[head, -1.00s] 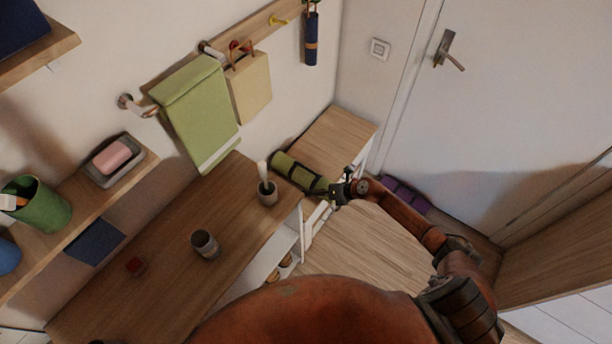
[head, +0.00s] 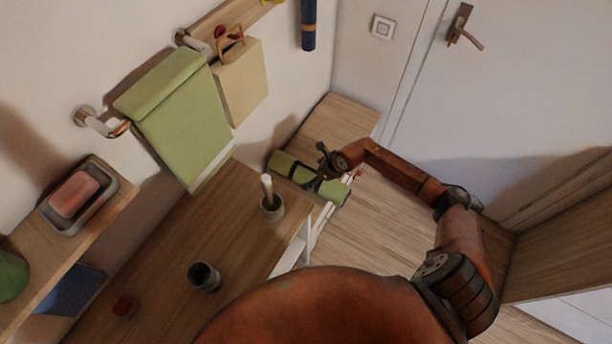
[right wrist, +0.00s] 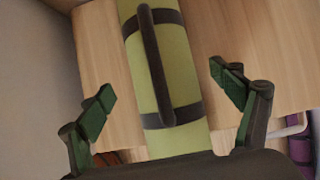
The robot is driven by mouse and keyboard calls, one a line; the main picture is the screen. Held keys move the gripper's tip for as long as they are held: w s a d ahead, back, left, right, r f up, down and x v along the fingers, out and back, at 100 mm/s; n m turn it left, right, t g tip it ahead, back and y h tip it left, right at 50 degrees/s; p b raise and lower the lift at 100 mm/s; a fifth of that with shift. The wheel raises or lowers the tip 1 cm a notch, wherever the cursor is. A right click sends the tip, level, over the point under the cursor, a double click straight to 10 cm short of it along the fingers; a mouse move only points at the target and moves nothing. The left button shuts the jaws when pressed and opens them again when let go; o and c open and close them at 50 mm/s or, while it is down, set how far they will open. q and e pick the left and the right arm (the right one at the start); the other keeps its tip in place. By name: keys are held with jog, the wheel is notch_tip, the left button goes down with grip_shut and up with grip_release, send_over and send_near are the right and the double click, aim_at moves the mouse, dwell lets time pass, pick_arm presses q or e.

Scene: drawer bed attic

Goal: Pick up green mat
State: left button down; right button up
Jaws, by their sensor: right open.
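The green mat (head: 284,164) is rolled up, with black straps and a carry handle. It lies on a low wooden bench beyond the end of the wooden counter. My right gripper (head: 323,160) is just over the mat's right part in the head view. In the right wrist view, the mat (right wrist: 184,62) runs lengthwise between the two spread fingers of my right gripper (right wrist: 161,82), with its black handle between them. The fingers are open and hold nothing. The mat's near end is hidden behind the gripper body. My left gripper is out of view.
A green towel (head: 185,115) hangs above. The bench top (head: 340,115) behind the mat is clear.

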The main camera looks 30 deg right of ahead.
aim_at(308, 176)
jog(key=f, duration=0.1)
jog(key=f+b, duration=0.1)
jog(key=shift+w+a+f, duration=0.1)
jog(key=shift+w+f, duration=0.2)
jog(key=shift+w, duration=0.05)
jog(key=shift+b+x, duration=0.45)
jog(key=shift+x, duration=0.5)
jog(key=shift+w+f, duration=0.3)
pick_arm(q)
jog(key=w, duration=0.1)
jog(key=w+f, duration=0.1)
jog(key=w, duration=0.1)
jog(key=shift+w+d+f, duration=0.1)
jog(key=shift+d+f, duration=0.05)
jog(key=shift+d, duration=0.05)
pick_arm(e)
jog(key=shift+a+r, duration=0.1)
jog(key=shift+c, duration=0.6)
jog(key=c, duration=1.5)
